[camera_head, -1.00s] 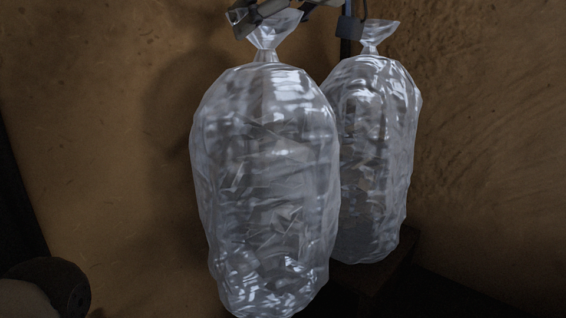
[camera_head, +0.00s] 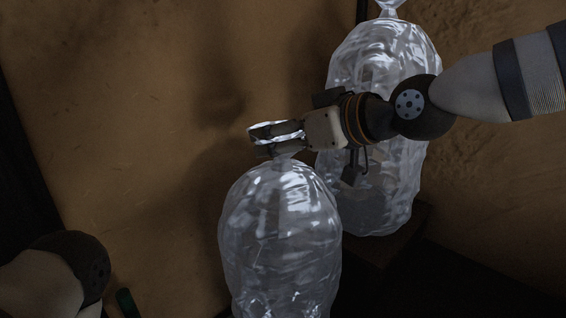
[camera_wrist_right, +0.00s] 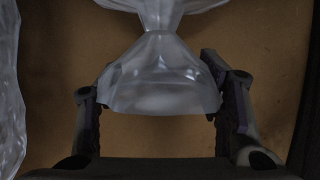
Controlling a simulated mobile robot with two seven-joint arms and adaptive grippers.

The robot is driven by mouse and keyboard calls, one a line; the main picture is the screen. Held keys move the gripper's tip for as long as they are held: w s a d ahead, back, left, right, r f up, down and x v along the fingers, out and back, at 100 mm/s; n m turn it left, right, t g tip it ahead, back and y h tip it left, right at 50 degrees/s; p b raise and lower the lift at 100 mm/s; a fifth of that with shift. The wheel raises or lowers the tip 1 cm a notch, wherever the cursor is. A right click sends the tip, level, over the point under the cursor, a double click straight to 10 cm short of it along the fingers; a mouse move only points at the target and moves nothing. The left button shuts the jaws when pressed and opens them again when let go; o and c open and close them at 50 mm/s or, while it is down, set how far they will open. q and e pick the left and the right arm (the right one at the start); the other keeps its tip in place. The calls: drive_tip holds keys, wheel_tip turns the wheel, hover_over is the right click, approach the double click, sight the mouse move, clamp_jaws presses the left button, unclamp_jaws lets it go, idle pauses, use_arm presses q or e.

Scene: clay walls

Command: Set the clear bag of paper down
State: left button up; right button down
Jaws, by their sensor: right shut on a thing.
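The clear bag of paper (camera_head: 280,225) hangs upright from my right gripper (camera_head: 265,139) in the head view. The gripper is shut on its gathered neck, with the flared top above the fingers. The bag's bottom runs out of the lower edge of the picture, so I cannot see whether it touches anything. In the right wrist view, the bag's flared top (camera_wrist_right: 160,75) is between my two fingers.
A second clear bag (camera_head: 385,75) stands behind my right arm on a dark block or ledge (camera_head: 405,245). A clay wall (camera_head: 130,120) rises behind.

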sight(287, 164)
wheel_tip(287, 164, down, 5)
drive_tip(key=shift+r, duration=0.1)
idle(0.3)
drive_tip(key=shift+c, duration=2.3)
unclamp_jaws()
